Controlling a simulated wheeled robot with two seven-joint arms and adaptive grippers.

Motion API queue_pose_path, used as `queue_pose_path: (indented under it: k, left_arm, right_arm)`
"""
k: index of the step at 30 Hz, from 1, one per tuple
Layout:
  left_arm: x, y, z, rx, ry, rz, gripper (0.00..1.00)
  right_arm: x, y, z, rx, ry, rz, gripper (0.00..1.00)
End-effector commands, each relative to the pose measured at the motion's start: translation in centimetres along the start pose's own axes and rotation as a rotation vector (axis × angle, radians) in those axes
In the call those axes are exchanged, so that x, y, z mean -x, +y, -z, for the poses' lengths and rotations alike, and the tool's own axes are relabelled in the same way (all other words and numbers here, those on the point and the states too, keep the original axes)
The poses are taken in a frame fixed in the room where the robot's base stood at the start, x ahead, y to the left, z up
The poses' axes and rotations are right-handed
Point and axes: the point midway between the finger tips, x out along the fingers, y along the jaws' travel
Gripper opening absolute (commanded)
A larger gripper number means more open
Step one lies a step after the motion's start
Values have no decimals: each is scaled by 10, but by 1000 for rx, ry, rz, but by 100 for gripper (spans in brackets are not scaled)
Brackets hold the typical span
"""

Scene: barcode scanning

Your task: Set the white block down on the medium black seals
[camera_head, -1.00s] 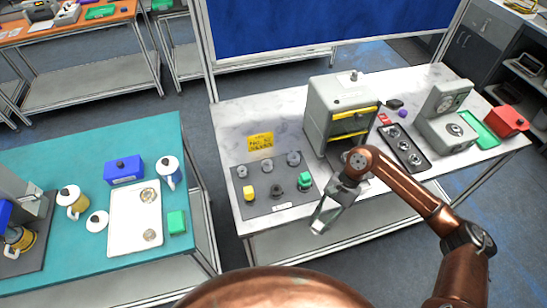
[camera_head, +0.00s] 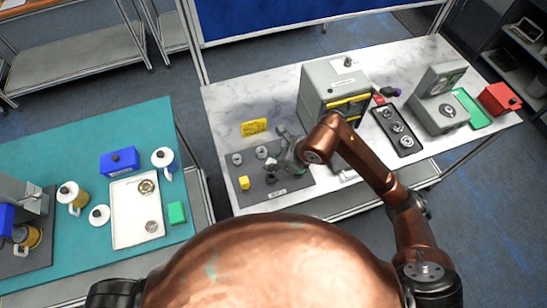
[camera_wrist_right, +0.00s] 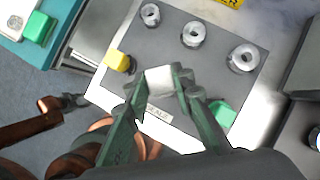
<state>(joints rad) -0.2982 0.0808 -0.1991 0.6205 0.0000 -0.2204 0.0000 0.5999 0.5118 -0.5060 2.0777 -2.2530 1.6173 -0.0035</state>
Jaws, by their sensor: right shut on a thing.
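My right gripper (camera_wrist_right: 161,82) is shut on a white block (camera_wrist_right: 158,79), which sits between its two fingertips in the right wrist view. In the head view the right gripper (camera_head: 287,153) is over the dark grey board (camera_head: 255,197) on the marble table and hides part of it. In the wrist view the block is over the board's front row, between a yellow block (camera_wrist_right: 117,61) and a green block (camera_wrist_right: 222,114). The black seals are hidden from both views now; I cannot tell whether the block touches them.
Several metal ring-shaped pieces (camera_wrist_right: 193,34) stand in the board's back row. A yellow label (camera_head: 254,128) lies behind it. A grey machine (camera_head: 325,90) stands right of the board, then a black tray (camera_head: 396,130). A teal table (camera_head: 80,235) is at left.

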Motion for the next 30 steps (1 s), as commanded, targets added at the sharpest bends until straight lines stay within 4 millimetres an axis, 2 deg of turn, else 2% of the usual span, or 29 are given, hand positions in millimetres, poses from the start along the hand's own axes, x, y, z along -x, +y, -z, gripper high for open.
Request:
queue_pose_path:
  k: [16,30]
  left_arm:
    - [-30,2,-8,0,-8,-1,40]
    - [-33,2,-10,-1,-10,-2,40]
  right_arm:
    - [-40,0,26,0,3,-1,0]
    - [-42,1,27,-1,1,0,0]
